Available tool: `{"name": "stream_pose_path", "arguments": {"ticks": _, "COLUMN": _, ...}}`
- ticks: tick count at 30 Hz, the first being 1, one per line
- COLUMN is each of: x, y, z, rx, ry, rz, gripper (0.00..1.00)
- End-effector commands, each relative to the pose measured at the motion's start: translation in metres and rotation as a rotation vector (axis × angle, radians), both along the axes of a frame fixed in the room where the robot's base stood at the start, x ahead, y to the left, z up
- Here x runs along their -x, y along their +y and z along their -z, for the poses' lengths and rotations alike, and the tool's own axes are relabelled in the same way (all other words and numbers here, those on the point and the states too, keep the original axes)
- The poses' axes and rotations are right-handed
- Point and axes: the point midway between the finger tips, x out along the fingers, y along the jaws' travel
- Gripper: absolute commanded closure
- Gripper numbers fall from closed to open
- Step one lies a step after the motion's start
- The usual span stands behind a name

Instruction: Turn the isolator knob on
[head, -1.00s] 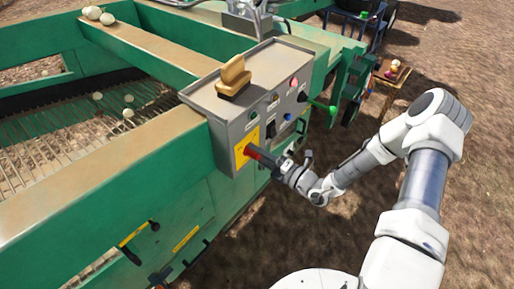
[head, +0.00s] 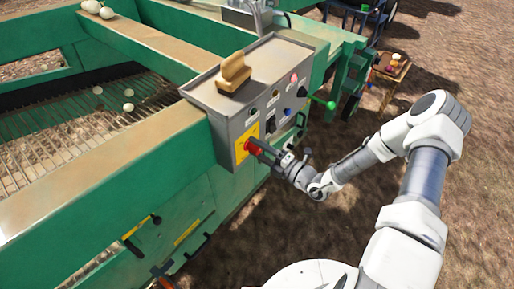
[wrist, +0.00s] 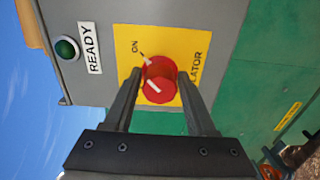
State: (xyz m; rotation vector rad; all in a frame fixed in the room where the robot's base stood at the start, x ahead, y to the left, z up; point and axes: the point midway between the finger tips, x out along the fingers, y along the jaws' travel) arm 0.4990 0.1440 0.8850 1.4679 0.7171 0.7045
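The red isolator knob (wrist: 158,82) sits on a yellow plate (wrist: 128,42) marked ON and, partly covered, "...LATOR". The white line on the knob slants up-left in the wrist view, roughly toward the tick by ON. The knob also shows on the control box's near side in the head view (head: 252,147). My gripper (wrist: 161,74) is open, one finger on each side of the knob. A gap seems to show beside each fingertip; I cannot tell whether either touches. The gripper shows just right of the knob in the head view (head: 262,150).
The grey control box (head: 221,112) carries several buttons, lamps and a green-tipped lever (head: 331,105). A wooden-looking block (head: 234,75) sits on top. A green lamp (wrist: 66,47) is labelled READY. The green machine frame (head: 160,165) runs alongside; open soil lies right.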

Motion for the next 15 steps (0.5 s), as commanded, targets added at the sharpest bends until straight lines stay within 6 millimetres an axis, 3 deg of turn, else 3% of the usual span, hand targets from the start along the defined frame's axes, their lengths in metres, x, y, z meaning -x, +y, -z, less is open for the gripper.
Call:
{"name": "stream_pose_path", "arguments": {"ticks": 3, "x": 0.0000, "y": 0.0000, "z": 0.0000, "rx": 0.001, "ry": -0.001, "rz": 0.000, "gripper": 0.24}}
{"name": "stream_pose_path", "arguments": {"ticks": 15, "x": 0.0053, "y": -0.0084, "z": 0.0003, "rx": 0.002, "ry": -0.001, "rz": 0.002, "gripper": 0.24}}
